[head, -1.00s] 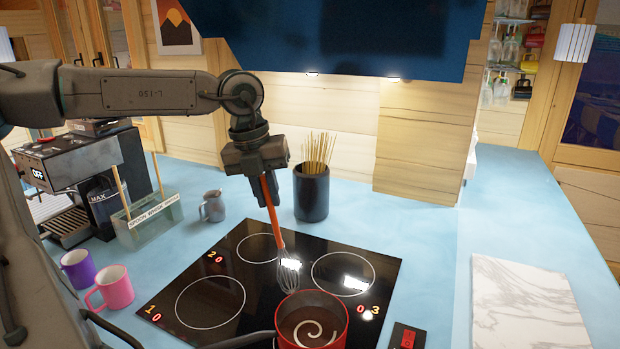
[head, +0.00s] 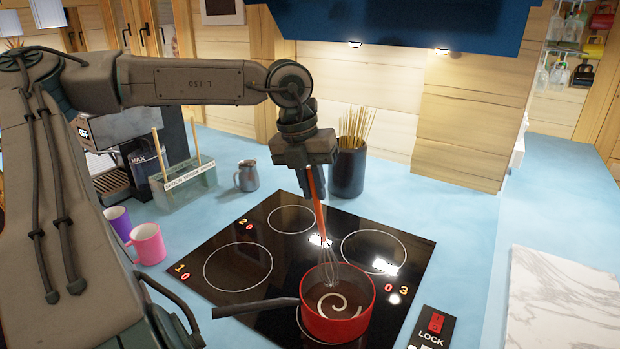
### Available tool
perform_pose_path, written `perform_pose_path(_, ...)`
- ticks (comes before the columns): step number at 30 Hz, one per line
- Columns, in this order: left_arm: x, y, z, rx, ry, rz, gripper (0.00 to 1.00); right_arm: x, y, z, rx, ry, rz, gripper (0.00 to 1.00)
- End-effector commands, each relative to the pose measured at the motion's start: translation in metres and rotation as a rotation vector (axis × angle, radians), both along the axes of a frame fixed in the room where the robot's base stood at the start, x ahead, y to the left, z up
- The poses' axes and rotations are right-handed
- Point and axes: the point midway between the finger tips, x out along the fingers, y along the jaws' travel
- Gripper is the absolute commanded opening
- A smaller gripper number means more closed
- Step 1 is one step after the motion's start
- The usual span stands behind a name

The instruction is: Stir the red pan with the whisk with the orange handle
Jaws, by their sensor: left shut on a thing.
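The whisk (head: 320,229) has an orange handle and a wire head. My left gripper (head: 310,166) is shut on the top of its handle and holds it nearly upright, pointing down. The red pan (head: 337,323) stands on the front part of the black hob, its dark handle pointing left. It holds dark brown liquid with a pale swirl. The whisk's wire tip is at the pan's far rim; I cannot tell whether it touches the liquid. My right gripper is not in view.
The black hob (head: 290,262) has several ringed zones. A pink mug (head: 148,244), a purple mug (head: 118,222), a utensil holder (head: 186,186) and a metal jug (head: 247,176) stand left. A dark pot of sticks (head: 349,172) stands behind. A marble board (head: 560,300) lies right.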

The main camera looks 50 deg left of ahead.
Motion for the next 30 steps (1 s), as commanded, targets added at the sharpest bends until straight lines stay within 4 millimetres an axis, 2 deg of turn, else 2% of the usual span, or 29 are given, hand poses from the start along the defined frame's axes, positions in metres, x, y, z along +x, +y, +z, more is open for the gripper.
perform_pose_path(1, 0.0, -0.001, -0.011, 0.001, 0.002, 0.0, 0.0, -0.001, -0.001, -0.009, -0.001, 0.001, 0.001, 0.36)
perform_pose_path(10, 0.002, -0.007, -0.043, 0.0, 0.001, 0.0, 0.0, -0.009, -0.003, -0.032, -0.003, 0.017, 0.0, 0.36)
perform_pose_path(15, 0.003, -0.01, -0.059, 0.002, 0.001, 0.0, 0.0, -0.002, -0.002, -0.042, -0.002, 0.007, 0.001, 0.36)
perform_pose_path(21, 0.004, -0.013, -0.07, 0.001, 0.002, 0.0, 0.0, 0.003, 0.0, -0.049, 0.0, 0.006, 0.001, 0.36)
perform_pose_path(30, 0.005, -0.014, -0.072, 0.0, 0.001, 0.0, 0.0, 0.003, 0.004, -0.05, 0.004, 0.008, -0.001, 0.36)
